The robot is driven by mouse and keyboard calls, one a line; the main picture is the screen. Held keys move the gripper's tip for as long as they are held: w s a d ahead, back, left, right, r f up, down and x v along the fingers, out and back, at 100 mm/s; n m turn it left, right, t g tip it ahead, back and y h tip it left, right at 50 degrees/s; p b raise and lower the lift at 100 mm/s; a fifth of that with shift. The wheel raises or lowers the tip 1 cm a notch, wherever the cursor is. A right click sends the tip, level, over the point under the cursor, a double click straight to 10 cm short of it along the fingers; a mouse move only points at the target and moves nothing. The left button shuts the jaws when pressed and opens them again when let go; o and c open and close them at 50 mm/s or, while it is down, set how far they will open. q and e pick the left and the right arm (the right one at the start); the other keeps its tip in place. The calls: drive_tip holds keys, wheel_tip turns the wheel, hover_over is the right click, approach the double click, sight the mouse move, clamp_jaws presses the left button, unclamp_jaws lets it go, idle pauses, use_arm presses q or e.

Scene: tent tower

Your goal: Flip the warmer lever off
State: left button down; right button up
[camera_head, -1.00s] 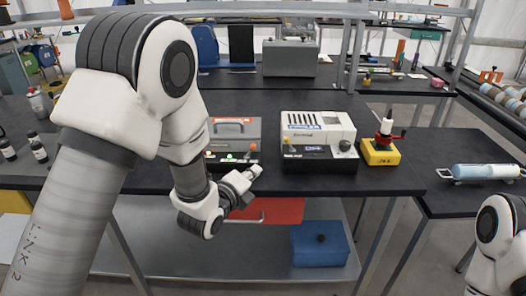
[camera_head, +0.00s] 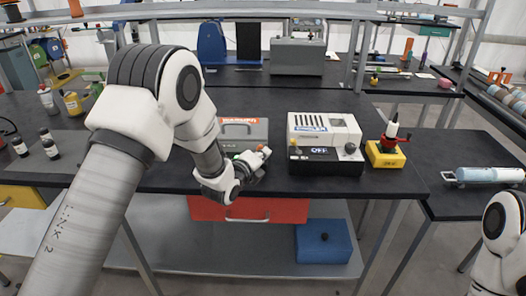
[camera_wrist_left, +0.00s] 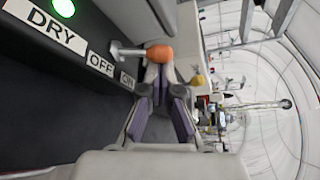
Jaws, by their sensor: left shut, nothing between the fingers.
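The warmer (camera_head: 226,130) is a grey box with an orange label and a dark front, on the near edge of the black bench. In the left wrist view, its lever has a metal stem and an orange knob (camera_wrist_left: 160,54), beside the OFF label (camera_wrist_left: 100,63) and the ON label (camera_wrist_left: 127,80). A green light and a DRY label show on the same panel. My left gripper (camera_head: 258,158) is in front of the warmer's right side. In the wrist view its shut, empty fingertips (camera_wrist_left: 159,74) are right at the knob; contact is unclear. My right gripper is out of view.
A white and black machine (camera_head: 325,135) with an OFF sign stands right of the warmer. A yellow block with a red handle (camera_head: 385,155) is farther right. Bottles (camera_head: 50,147) stand at the left. Red drawers (camera_head: 285,210) hang below the bench edge.

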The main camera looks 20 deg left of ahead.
use_arm(q)
drive_tip(key=shift+w+d, duration=0.1)
idle(0.4)
drive_tip(key=shift+b, duration=0.45)
drive_tip(key=shift+a+n, duration=0.2)
drive_tip(key=shift+n, duration=0.2)
drive_tip(key=b, duration=0.1)
drive_tip(key=n+t+b, duration=0.1)
drive_tip(key=shift+a+h+b, duration=0.25)
drive_tip(key=shift+h+b, duration=0.05)
drive_tip(key=shift+b, duration=0.05)
drive_tip(key=n+t+b, duration=0.1)
drive_tip(key=n+b, duration=0.1)
drive_tip(key=a+n+t+b, duration=0.1)
drive_tip(key=n+b, duration=0.1)
drive_tip(key=b, duration=0.1)
drive_tip(key=s+a+n+t+b, duration=0.1)
drive_tip(key=n+b, duration=0.1)
drive_tip(key=b, duration=0.1)
drive_tip(key=shift+a+r, duration=0.15)
drive_tip(key=shift+r, duration=0.2)
drive_tip(key=shift+r+n, duration=0.25)
drive_tip(key=shift+n, duration=0.05)
drive_tip(key=shift+r, duration=0.1)
